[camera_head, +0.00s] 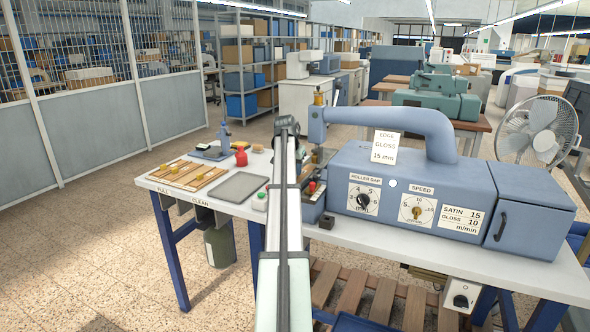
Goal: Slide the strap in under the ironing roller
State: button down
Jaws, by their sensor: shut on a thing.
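The blue-grey ironing machine (410,185) stands on the white bench, with a curved arm (400,118) reaching left to a head (317,125). The roller area is below this head. It is small and partly covered by my own arm, so I cannot make out the roller or the gap under it. My arm rises through the middle of the picture to a dark joint left of the head. My gripper is hidden behind it. I cannot pick out the strap.
A small dark block (327,222) sits before the machine. A fan (537,132) stands at the right.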

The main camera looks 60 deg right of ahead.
dwell(0.3)
jog(key=c, duration=1)
grip_release()
jog(key=v, duration=1.3)
jog(key=shift+a+r, duration=0.2)
jog(key=shift+r, duration=0.1)
